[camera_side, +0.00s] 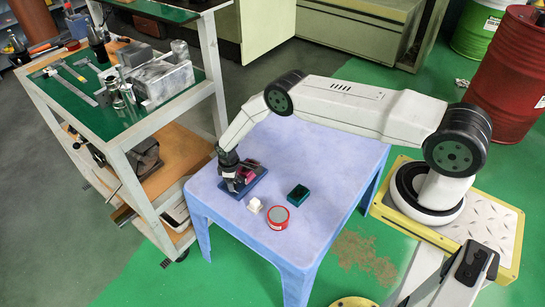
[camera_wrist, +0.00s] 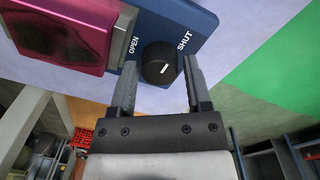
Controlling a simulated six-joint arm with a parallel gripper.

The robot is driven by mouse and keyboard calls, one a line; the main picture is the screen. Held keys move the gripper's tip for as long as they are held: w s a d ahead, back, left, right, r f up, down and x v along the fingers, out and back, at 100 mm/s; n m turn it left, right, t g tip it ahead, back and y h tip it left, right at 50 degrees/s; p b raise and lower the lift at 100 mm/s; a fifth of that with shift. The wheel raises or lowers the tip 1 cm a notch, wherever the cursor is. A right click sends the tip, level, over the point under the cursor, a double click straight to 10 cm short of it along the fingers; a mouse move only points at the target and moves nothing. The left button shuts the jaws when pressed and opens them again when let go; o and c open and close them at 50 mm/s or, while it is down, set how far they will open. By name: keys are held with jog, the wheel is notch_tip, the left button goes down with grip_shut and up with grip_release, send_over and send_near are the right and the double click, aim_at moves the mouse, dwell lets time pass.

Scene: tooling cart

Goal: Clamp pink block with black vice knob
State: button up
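The vice has a blue base (camera_wrist: 203,22) marked OPEN and SHUT, and it also shows on the table in the side view (camera_side: 256,181). My gripper (camera_wrist: 158,68) is open, with one finger on each side of the knob. I cannot tell whether the fingers touch it.
On the pale blue table (camera_side: 318,160) are a white piece (camera_side: 254,206), a red round tin with a grey top (camera_side: 278,218) and a dark green box (camera_side: 298,195). A tooling cart (camera_side: 137,128) with metal parts stands left. The table's right side is clear.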

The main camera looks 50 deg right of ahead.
jog(key=shift+r, duration=0.1)
jog(key=shift+s+a+r, duration=0.1)
jog(key=shift+a+r, duration=0.05)
jog(key=shift+r, duration=3.65)
jog(key=shift+r, duration=0.5)
jog(key=s+r+m+t, duration=0.15)
jog(key=s+r, duration=0.25)
jog(key=r, duration=0.5)
jog(key=s+r+m, duration=0.2)
jog(key=s+r, duration=0.1)
jog(key=r, duration=0.7)
jog(key=s+r+m, duration=0.1)
jog(key=s+r, duration=0.3)
jog(key=s, duration=0.5)
jog(key=s+r+m, duration=0.1)
jog(key=s+r, duration=0.4)
jog(key=s, duration=0.3)
jog(key=shift+s+a+m+t, duration=0.2)
jog(key=shift+s+m+t, duration=0.15)
jog(key=shift+t, duration=0.1)
